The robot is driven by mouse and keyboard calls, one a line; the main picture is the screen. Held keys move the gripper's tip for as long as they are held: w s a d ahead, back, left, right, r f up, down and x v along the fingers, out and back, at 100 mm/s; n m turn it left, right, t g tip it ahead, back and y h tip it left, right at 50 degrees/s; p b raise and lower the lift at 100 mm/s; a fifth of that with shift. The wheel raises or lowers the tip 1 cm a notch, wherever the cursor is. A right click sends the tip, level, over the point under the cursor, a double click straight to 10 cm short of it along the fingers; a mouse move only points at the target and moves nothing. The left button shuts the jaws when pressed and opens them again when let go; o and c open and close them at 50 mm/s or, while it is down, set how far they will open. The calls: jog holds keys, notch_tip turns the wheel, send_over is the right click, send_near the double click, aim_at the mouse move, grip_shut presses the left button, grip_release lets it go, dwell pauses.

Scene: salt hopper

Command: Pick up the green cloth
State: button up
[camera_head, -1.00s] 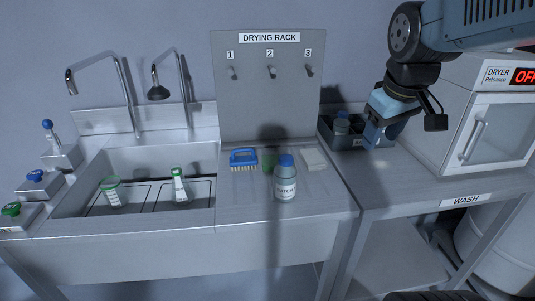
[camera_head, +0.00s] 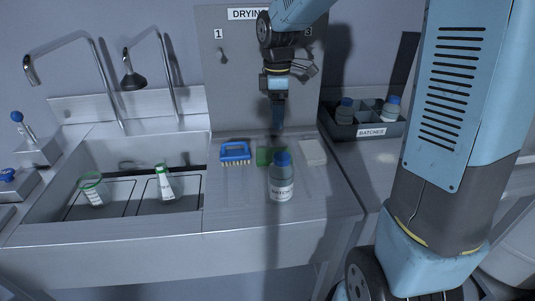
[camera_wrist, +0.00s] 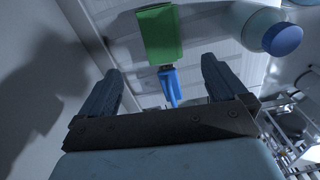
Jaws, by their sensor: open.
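The green cloth (camera_head: 264,157) lies flat on the steel counter between the blue brush (camera_head: 235,151) and a white block (camera_head: 312,151). The batch bottle (camera_head: 281,183) stands in front of it and partly hides it in the head view. My gripper (camera_head: 277,127) is above and behind the cloth, pointing down, apart from it. In the wrist view the cloth (camera_wrist: 161,34) shows beyond my open, empty fingers (camera_wrist: 161,70), with the blue brush (camera_wrist: 170,85) showing between them and the bottle (camera_wrist: 265,28) at upper right.
The drying rack panel (camera_head: 228,75) rises just behind my gripper. A sink (camera_head: 120,205) with two flasks and two taps is at left. A grey batches tray (camera_head: 360,122) with bottles stands at right. The counter in front of the brush is clear.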

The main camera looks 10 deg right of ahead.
send_over(276, 150)
jog(key=s, duration=0.2)
jog(key=f, duration=0.5)
jog(key=a+f, duration=0.1)
jog(key=f, duration=0.2)
jog(key=shift+w+f, duration=0.1)
jog(key=shift+f, duration=0.15)
jog(key=shift+d+f, duration=0.2)
jog(key=shift+f, duration=1.15)
jog(key=shift+d+f, duration=0.2)
jog(key=shift+f, duration=1.1)
jog(key=shift+c, duration=0.3)
jog(key=c, duration=1.1)
